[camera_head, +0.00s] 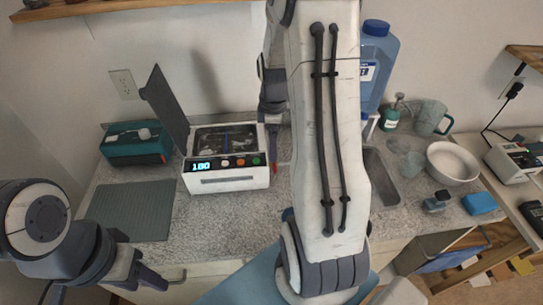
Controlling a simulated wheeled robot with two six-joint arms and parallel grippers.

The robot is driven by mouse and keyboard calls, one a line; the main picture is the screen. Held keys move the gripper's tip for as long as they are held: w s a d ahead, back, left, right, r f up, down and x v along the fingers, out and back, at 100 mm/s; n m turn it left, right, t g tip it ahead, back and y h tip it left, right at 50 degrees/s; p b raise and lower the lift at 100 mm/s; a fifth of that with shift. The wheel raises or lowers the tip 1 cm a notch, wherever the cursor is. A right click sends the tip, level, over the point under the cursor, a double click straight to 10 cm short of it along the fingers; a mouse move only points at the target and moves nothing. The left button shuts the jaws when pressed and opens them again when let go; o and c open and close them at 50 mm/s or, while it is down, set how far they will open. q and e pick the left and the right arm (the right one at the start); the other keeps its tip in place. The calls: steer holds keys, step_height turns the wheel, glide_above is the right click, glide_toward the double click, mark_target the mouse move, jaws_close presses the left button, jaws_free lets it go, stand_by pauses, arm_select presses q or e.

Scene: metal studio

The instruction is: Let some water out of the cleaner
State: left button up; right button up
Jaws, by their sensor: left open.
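The cleaner (228,179) is a white box on the counter, with its dark lid (166,108) raised at the left, a lit display reading 180 and several buttons. Its open basin is dark inside. A small red part (281,168) shows at its right side, close to my right arm; its details are too small to tell. My left gripper (138,270) is open and empty at the lower left, in front of the counter and away from the cleaner. My right arm crosses the middle of the view.
A ribbed grey mat (132,211) lies left of the cleaner, with a teal box (136,146) behind it. A blue water jug (377,65), a sink (380,175), a white bowl (452,163) and a jug-like mug (431,118) are at the right. A blue block (479,204) lies near the right edge.

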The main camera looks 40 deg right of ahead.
mark_target(275, 164)
steer(key=f, duration=0.5)
steer(key=f+p, duration=0.1)
steer(key=f, duration=0.2)
steer(key=shift+s+d, duration=0.1)
steer(key=shift+d, duration=0.15)
steer(key=c, duration=1.4)
steer(key=shift+o, duration=0.2)
steer(key=shift+n, duration=0.3)
steer(key=n, duration=0.3)
steer(key=shift+s+d+r+n, duration=0.1)
steer(key=shift+d+n, duration=0.5)
steer(key=shift+n, duration=0.75)
steer(key=shift+d+n, duration=0.2)
steer(key=shift+n, duration=1.05)
